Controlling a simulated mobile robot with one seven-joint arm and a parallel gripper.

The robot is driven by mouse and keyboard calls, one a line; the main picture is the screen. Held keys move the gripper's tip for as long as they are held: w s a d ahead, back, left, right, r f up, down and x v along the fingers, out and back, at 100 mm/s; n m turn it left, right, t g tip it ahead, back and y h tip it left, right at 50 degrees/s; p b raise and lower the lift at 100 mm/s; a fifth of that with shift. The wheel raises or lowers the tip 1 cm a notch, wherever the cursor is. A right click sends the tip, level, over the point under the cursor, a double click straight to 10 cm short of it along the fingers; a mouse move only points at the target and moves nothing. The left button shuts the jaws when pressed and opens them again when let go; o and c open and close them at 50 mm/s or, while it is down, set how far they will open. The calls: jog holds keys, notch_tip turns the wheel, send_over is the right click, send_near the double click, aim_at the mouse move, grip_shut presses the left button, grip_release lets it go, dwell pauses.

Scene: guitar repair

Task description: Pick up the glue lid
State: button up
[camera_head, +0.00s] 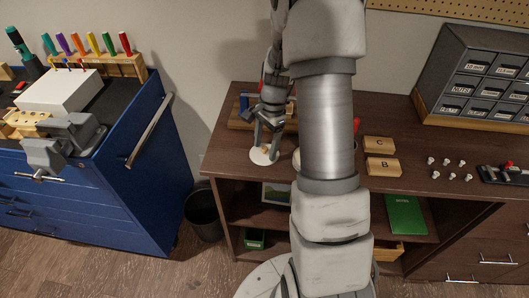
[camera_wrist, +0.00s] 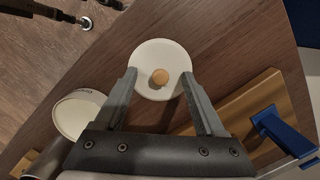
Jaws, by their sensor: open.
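The glue lid (camera_wrist: 158,56) is a white round disc with a wooden knob (camera_wrist: 160,77) at its middle. It lies on the brown tabletop, near the table's left end in the head view (camera_head: 262,157). My gripper (camera_wrist: 160,82) is open above the lid, with one finger on each side of the knob. The fingertips lie over or near the lid's edges; I cannot tell whether they touch it. In the head view my gripper (camera_head: 266,143) points down at the lid and hides part of it.
A white round container (camera_wrist: 80,114) stands close left of my gripper in the wrist view. A wooden block with a blue clamp (camera_wrist: 283,131) is at the right. Blocks C (camera_head: 378,144) and B (camera_head: 383,167) lie farther right on the table. The table's front edge is close by.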

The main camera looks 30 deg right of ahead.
jog(key=shift+s+f, duration=0.15)
grip_shut()
jog(key=shift+a+f, duration=0.1)
